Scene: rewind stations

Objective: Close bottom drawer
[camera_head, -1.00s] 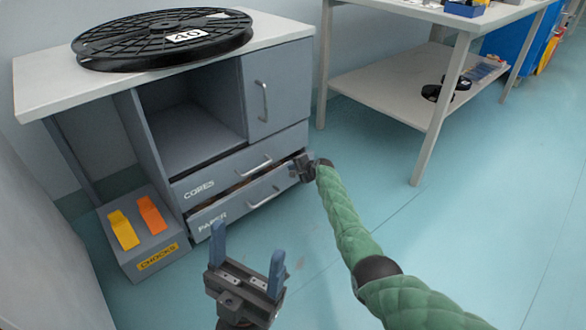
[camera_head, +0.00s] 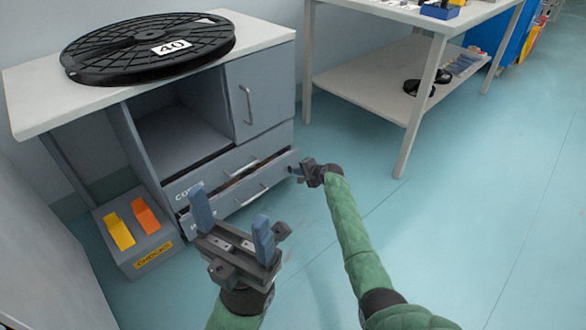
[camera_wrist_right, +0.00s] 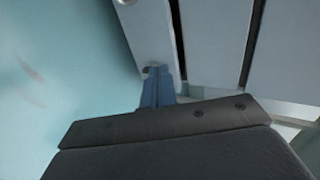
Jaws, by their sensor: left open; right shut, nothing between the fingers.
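The bottom drawer (camera_head: 276,181), a grey front with a bar handle (camera_head: 250,196), stands slightly pulled out of the cabinet, with a dark gap above its front. Its label is mostly hidden behind my left gripper. My right gripper (camera_head: 297,172) is shut and empty at the right end of this drawer front. In the right wrist view its blue fingers (camera_wrist_right: 157,88) meet the end of a grey panel (camera_wrist_right: 150,35); whether they press on it I cannot tell. My left gripper (camera_head: 233,222) is open and empty, in front of the cabinet.
The CORES drawer (camera_head: 228,167) sits just above. A black reel (camera_head: 120,52) marked 40 lies on the cabinet top. A CHOCKS box (camera_head: 135,255) with yellow and orange chocks stands at left. A table (camera_head: 345,82) with a lower shelf stands at right. The floor between is clear.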

